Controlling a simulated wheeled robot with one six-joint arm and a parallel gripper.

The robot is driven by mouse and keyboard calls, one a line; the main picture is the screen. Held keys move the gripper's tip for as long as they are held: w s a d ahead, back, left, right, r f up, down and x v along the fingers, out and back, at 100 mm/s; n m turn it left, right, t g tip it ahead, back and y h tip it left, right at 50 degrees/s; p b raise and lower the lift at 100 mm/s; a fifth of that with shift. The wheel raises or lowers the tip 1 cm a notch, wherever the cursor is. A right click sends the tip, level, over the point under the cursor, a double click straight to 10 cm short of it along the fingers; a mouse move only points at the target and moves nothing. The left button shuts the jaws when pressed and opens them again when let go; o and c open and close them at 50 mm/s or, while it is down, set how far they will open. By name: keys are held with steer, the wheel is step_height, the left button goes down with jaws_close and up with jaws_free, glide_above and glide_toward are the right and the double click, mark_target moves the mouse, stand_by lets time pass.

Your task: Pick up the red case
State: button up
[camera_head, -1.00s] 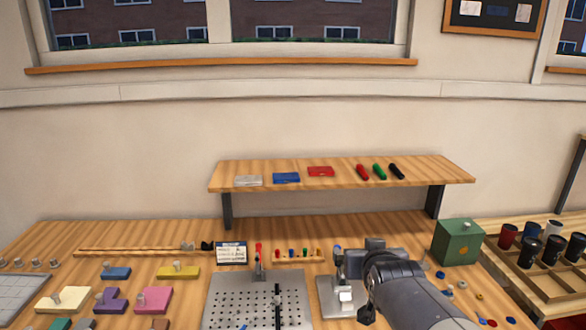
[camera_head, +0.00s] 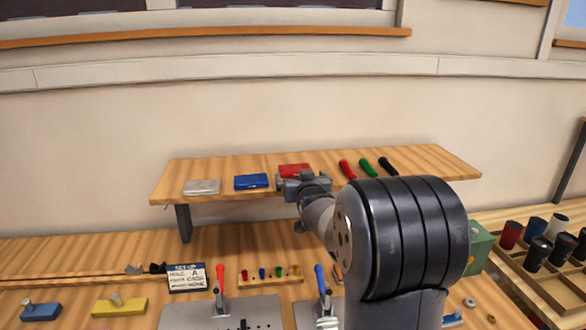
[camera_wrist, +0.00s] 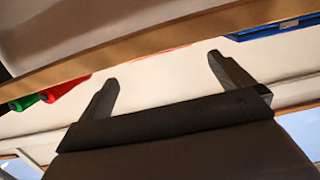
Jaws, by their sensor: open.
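The red case (camera_head: 294,169) lies on the raised wooden shelf (camera_head: 225,167), between the blue case (camera_head: 251,181) and the red marker (camera_head: 346,169). My gripper (camera_head: 288,184) is just in front of it at the shelf's front edge and hides part of its lower side. In the wrist view my gripper (camera_wrist: 163,74) is open, with nothing between its two fingers. A thin red strip of the case (camera_wrist: 162,54) shows there beyond the fingers, mostly hidden by the shelf edge. Whether the fingers touch the case I cannot tell.
A grey case (camera_head: 202,187) lies at the shelf's left. A green marker (camera_head: 368,168) and a black marker (camera_head: 387,165) lie right of the red marker. A card (camera_head: 187,278) and small pegs stand on the bench below. A cup tray is at the right.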

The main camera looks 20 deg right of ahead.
mark_target(296, 169)
steer(key=shift+p+x, duration=1.5)
steer(key=shift+x, duration=2.3)
steer(key=shift+a, duration=0.1)
steer(key=shift+c, duration=0.3)
steer(key=c, duration=0.8)
steer(key=shift+c, duration=0.2)
steer(key=shift+r, duration=0.1)
